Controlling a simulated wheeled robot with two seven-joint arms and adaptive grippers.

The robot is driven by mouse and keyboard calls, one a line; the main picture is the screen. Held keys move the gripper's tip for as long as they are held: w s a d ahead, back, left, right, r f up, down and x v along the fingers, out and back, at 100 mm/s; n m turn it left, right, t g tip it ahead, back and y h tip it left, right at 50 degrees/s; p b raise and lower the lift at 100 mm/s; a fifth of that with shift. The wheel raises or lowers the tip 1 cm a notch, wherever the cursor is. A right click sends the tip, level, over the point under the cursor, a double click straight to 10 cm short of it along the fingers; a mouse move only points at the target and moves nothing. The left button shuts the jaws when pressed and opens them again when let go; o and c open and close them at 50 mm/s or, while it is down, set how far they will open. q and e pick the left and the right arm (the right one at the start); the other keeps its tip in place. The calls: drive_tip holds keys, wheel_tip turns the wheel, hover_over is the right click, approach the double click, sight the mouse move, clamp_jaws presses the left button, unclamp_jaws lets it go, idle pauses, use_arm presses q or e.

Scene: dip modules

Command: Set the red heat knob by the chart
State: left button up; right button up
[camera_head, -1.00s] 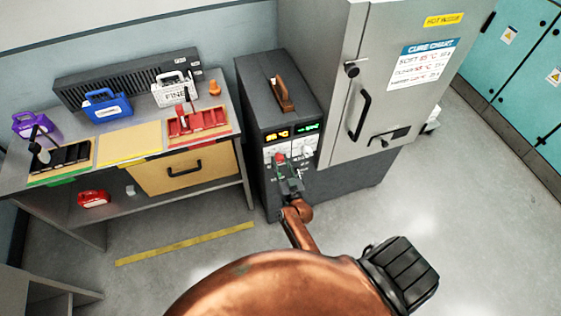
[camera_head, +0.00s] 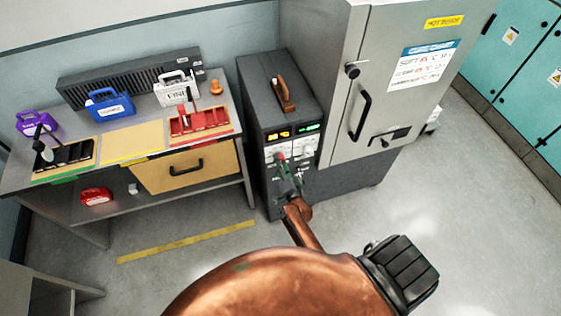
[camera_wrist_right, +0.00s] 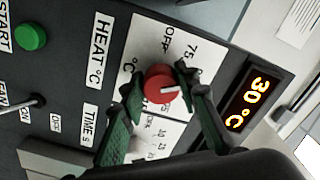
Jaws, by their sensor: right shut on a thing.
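The red heat knob (camera_wrist_right: 160,84) sits on a white dial plate beside the "HEAT °C" label in the right wrist view. My right gripper (camera_wrist_right: 161,82) has its green-padded fingers on either side of the knob, shut on it. The knob's white pointer line faces right in that view. The display (camera_wrist_right: 246,104) reads 30 °C. In the head view, my right gripper (camera_head: 284,170) is at the front panel of the dark oven control unit (camera_head: 275,90). The cure chart (camera_head: 422,66) hangs on the grey cabinet door; its rows are small and hard to read. My left gripper is out of view.
A green start button (camera_wrist_right: 31,37) and a toggle switch (camera_wrist_right: 37,102) are on the same panel. The cabinet door handle (camera_head: 360,115) is close to the right. A bench with a red tray (camera_head: 200,124) and several cases stands left. The floor in front is clear.

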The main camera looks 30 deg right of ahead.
drive_tip(key=shift+a+m, duration=0.1)
drive_tip(key=shift+m, duration=0.7)
drive_tip(key=o, duration=1.2)
drive_tip(key=shift+c, duration=0.2)
drive_tip(key=v, duration=1.2)
drive_tip(key=shift+f, duration=0.1)
